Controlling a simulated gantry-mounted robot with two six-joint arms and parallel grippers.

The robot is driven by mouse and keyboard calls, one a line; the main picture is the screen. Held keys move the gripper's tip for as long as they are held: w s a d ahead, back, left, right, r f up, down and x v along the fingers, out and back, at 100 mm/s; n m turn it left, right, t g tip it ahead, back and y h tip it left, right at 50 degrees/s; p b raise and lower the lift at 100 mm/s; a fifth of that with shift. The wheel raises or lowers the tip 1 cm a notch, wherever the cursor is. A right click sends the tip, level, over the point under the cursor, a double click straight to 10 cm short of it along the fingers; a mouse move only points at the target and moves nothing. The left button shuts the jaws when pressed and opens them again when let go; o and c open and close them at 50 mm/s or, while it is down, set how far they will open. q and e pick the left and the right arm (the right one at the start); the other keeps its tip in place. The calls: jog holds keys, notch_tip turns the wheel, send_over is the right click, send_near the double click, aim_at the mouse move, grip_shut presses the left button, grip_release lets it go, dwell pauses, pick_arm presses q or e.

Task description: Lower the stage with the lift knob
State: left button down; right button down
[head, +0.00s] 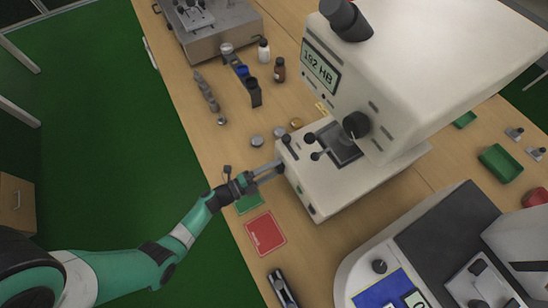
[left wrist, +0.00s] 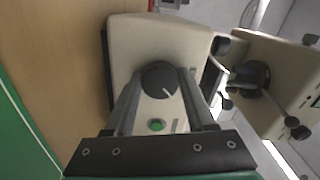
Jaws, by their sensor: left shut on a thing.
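The hardness tester (head: 335,190) is a cream machine with a display reading 192 HB and a dark stage (head: 345,150) on its base. The round black lift knob (left wrist: 160,77) with a white pointer line is on the face of the base in the left wrist view. My left gripper (head: 279,166) is at the left side of the base, its fingers on either side of the knob and shut on it. In the head view the knob is hidden at the fingertips. A green button (left wrist: 156,125) shows between the fingers. My right gripper is not in view.
Red (head: 265,233) and green (head: 249,201) mats lie beside the base. Small metal discs (head: 257,141) and bottles (head: 279,70) stand behind my gripper. Another machine (head: 430,260) with a blue panel stands at the front right.

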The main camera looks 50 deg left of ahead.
pick_arm(q)
jog(key=n+p, duration=0.1)
jog(key=n, duration=0.2)
jog(key=shift+n, duration=0.3)
jog(key=shift+n+p, duration=0.3)
jog(key=shift+n, duration=1.5)
jog(key=shift+c, duration=1.2)
grip_release()
jog(key=s, duration=0.3)
jog(key=s+a+p, duration=0.1)
jog(key=s, duration=0.3)
jog(key=s+a+p, duration=0.1)
jog(key=s, duration=0.2)
jog(key=shift+s, duration=0.75)
